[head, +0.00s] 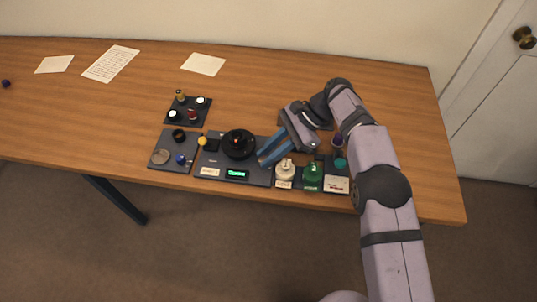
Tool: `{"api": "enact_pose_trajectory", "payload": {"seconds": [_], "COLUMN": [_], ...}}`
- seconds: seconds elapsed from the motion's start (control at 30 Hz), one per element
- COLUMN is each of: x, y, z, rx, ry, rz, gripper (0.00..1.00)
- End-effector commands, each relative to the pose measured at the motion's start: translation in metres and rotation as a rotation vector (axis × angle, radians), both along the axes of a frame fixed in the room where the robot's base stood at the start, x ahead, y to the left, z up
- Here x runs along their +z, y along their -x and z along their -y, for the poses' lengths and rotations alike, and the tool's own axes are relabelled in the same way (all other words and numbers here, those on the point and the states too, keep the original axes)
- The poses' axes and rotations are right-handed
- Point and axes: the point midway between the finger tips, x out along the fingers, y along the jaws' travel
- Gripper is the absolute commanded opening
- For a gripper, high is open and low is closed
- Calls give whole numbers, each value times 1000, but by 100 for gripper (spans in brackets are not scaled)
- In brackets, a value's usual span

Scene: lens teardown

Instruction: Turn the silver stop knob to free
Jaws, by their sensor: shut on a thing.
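My gripper (264,159), with blue fingers, reaches down from the right to the right part of a dark grey device panel (207,164). Its fingertips are close together at the panel, right of a round black holder (238,144) with a small red spot on top. The silver stop knob is not clearly visible; the fingers cover the place where they grip, so its turn position cannot be read. A small display (236,174) with green characters sits on the panel's front, beside a pale label (210,172).
Left are a grey tray (155,147) with small parts and a dark tray (186,117) with several coloured pieces. Papers (203,64) lie behind; the table's left is mostly clear.

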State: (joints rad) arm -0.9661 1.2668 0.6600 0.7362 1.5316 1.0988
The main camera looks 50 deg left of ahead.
Motion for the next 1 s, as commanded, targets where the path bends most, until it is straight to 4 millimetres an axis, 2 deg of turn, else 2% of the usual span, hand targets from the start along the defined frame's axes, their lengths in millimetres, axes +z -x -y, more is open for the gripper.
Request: {"api": "enact_pose_trajectory", "payload": {"seconds": [0.63,0.67,0.7,0.73,1.0], "x": [0,0,0,0,0], "y": [1,1,1,1,1], "z": [0,0,0,0,-1], "rx": [25,25,25,25,26], "ry": [2,2,2,2,-1], "rz": [-3,-4,-4,-4,0], "gripper": [0,25,34,39,39]}}
